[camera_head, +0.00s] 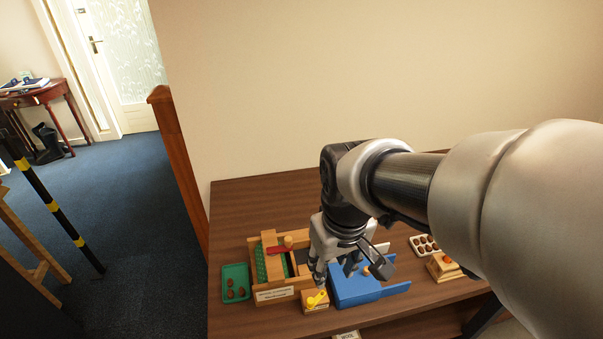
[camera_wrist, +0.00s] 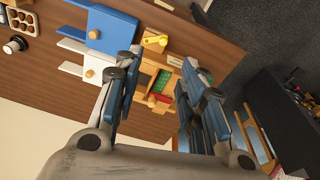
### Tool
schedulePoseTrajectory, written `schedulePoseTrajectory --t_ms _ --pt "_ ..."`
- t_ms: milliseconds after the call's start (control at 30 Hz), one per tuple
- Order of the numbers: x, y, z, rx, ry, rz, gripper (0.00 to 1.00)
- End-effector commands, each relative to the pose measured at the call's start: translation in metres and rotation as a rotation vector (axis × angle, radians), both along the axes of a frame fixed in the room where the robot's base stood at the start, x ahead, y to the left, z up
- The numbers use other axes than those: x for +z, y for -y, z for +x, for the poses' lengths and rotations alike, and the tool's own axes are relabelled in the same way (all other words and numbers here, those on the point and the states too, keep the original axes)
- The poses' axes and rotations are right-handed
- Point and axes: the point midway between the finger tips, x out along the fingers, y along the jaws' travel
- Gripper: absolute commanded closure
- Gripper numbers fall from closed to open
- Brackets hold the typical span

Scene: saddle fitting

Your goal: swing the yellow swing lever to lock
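The yellow swing lever (camera_head: 317,299) sits on a small wooden block (camera_head: 314,308) near the table's front edge, between a wooden fixture and a blue box. In the wrist view the lever (camera_wrist: 156,40) lies just beyond the fingertips, roughly between them in the picture. My gripper (camera_head: 334,275) is over the table, above and behind the lever in the head view. Its two fingers (camera_wrist: 163,62) are spread apart with nothing between them. I see no contact with the lever. The lever's exact angle is hard to tell at this size.
The wooden fixture (camera_head: 280,292) with a red part stands left of my gripper. The blue box (camera_head: 355,292) is close on the right. A green tray (camera_head: 235,268) lies at far left; a white egg tray (camera_head: 424,244) and a wooden block with an orange knob (camera_head: 442,267) at right.

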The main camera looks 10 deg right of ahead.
Motion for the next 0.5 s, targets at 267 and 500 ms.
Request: schedulePoseTrajectory --t_ms 267,500 --pt "0.02 0.002 -0.032 -0.053 0.089 0.01 0.63" --pt "0.028 0.003 -0.054 -0.087 0.139 0.018 0.63"
